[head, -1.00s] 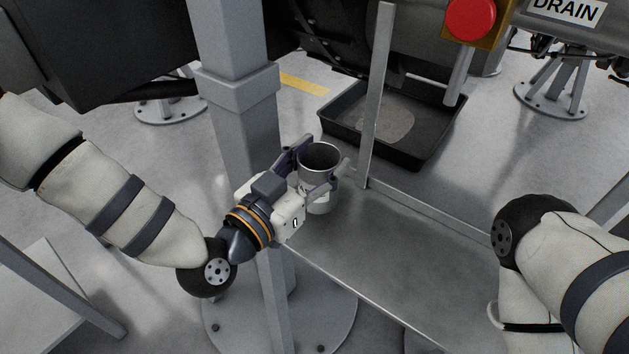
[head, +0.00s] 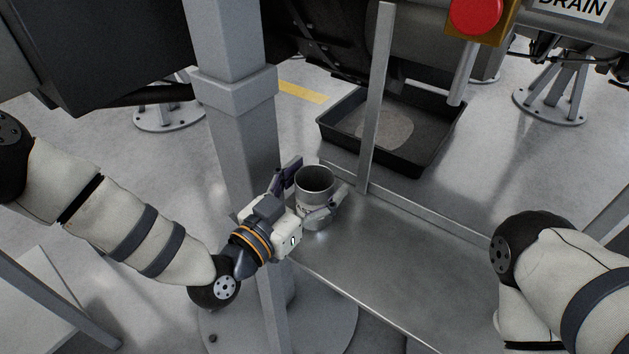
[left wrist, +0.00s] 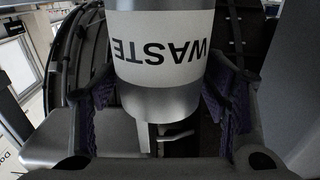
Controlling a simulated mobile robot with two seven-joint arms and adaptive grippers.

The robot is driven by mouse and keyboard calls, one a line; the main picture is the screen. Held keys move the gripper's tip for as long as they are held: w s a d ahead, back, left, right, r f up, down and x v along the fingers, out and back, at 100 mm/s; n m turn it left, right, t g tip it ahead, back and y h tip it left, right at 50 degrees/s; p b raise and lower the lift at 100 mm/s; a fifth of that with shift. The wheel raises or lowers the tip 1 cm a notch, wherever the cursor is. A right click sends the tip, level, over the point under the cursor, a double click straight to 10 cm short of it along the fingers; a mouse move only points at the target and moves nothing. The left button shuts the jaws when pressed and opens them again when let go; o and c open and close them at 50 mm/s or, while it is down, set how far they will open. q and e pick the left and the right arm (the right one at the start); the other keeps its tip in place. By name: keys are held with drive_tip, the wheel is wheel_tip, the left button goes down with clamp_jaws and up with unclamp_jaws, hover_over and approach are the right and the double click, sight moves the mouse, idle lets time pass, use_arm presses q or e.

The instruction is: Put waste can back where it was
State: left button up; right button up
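The waste can (head: 316,205) is a grey metal cylinder with an open top and a white label. It stands upright at the left end of the grey metal shelf (head: 400,265), beside the grey column. My left gripper (head: 318,177) is open around the can, its fingers on either side. In the left wrist view the can (left wrist: 160,75) fills the upper middle, its WASTE label upside down, with narrow gaps to the purple-padded fingers (left wrist: 160,95). My right gripper is out of view; only part of the right arm shows.
A thick grey column (head: 250,140) rises just left of the can. A thin upright post (head: 377,100) stands at the shelf's back edge. A black drip tray (head: 430,160) lies on the floor behind. The shelf right of the can is clear.

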use_arm(q)
drive_tip(key=shift+r, duration=0.2)
drive_tip(key=v, duration=1.2)
drive_tip(key=s+f+n+g+y, duration=0.1)
drive_tip(key=s+f+g+y, duration=0.1)
drive_tip(key=s+f+g, duration=0.55)
drive_tip(key=s+a+f+n+g+y, duration=0.2)
drive_tip(key=s+f+g, duration=0.1)
drive_tip(key=s+f, duration=0.5)
drive_tip(key=s+a+f+n+g+y, duration=0.1)
drive_tip(key=s+a+f+g+y, duration=0.15)
drive_tip(key=s+f, duration=0.65)
drive_tip(key=s+a+r+n+g+y, duration=0.1)
drive_tip(key=s+a, duration=0.4)
drive_tip(key=s, duration=0.5)
drive_tip(key=s+a+r+n+g+y+p, duration=0.1)
drive_tip(key=s+a+g, duration=0.4)
drive_tip(key=s, duration=0.6)
wheel_tip(320, 180, up, 2)
drive_tip(key=shift+a+r+n+g+y, duration=0.15)
drive_tip(key=shift+a+n+g+y, duration=0.25)
drive_tip(key=shift+n+g+y, duration=0.5)
